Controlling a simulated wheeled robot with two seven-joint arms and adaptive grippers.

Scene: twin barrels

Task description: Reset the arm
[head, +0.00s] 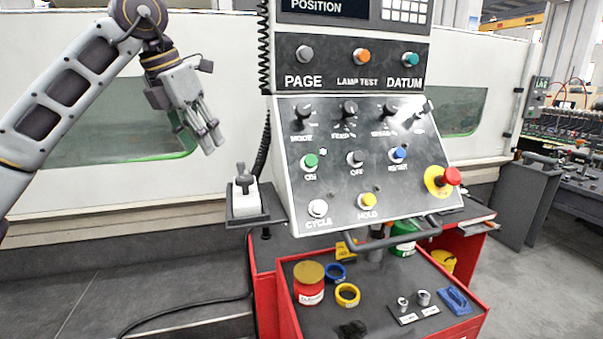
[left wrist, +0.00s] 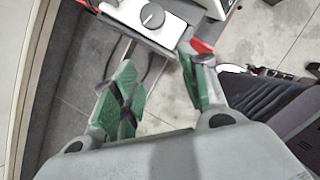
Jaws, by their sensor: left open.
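My left arm (head: 62,98) comes in from the left in the head view, bent at the elbow near the top edge. My left gripper (head: 214,138) hangs from it, left of the control panel and above the joystick box (head: 245,198). In the left wrist view the fingers (left wrist: 160,88) with green pads stand apart with nothing between them. The joystick box also shows in the left wrist view (left wrist: 180,32), beyond the fingertips. My right gripper is in neither view.
The control panel (head: 345,180) has knobs, buttons and a red emergency stop (head: 451,176). Below it, a red cart (head: 290,318) holds a red tin (head: 309,291), rings and small parts. A machine (head: 100,180) with windows stands behind. Floor at left is clear except a cable.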

